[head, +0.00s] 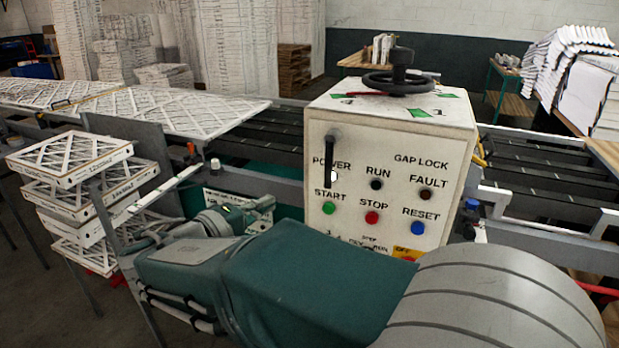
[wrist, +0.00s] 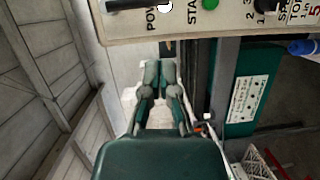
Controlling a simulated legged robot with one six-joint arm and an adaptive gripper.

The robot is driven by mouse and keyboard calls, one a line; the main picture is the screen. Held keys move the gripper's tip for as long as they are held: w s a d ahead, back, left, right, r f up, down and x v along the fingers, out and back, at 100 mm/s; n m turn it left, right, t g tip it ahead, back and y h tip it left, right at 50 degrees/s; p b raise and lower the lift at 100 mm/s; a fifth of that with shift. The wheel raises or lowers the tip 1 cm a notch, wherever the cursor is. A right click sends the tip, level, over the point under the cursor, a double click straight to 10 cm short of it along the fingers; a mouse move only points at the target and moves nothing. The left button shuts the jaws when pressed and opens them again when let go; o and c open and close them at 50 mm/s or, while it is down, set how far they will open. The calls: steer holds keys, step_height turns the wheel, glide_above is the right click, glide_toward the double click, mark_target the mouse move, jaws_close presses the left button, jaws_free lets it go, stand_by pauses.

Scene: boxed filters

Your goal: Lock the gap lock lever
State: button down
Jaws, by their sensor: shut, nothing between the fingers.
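A white control box (head: 390,150) carries a black lever (head: 330,160) that hangs upright on the left of its front face, beside the POWER label. The GAP LOCK label is at the upper right of the same face. In the wrist view, a dark bar at the top left edge (wrist: 128,4) looks like part of this lever. My gripper (head: 268,204) is left of the box and lower than the lever, apart from it. In the wrist view, my gripper's fingers (wrist: 160,68) are together and empty, just short of the panel's edge.
A black handwheel (head: 392,80) is on top of the box. Green START (head: 329,208), red STOP (head: 372,217) and blue RESET (head: 418,228) buttons sit below the lever's level. My arm hides the lower panel. Stacked filters (head: 80,185) stand at left beside the conveyor.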

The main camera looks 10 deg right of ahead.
mark_target(332, 160)
steer(key=shift+w+a+r+t, duration=0.15)
steer(key=shift+a+t, duration=0.1)
steer(key=shift+a, duration=0.25)
steer(key=shift+w+a+r+t, duration=0.15)
steer(key=shift+a+t, duration=0.1)
steer(key=shift+a, duration=0.25)
steer(key=shift+s, duration=0.1)
steer(key=shift+s+d+x, duration=0.3)
steer(key=shift+s+x, duration=0.1)
steer(key=shift+x, duration=1.75)
steer(key=shift+s+d+x, duration=0.35)
steer(key=shift+s+x, duration=0.05)
steer(key=shift+x, duration=1.75)
steer(key=shift+s+d+x, duration=0.3)
steer(key=shift+s+x, duration=0.05)
steer(key=shift+x, duration=1.8)
steer(key=shift+s+d+f+n, duration=0.15)
steer(key=shift+s+d+n, duration=0.15)
steer(key=shift+n, duration=0.7)
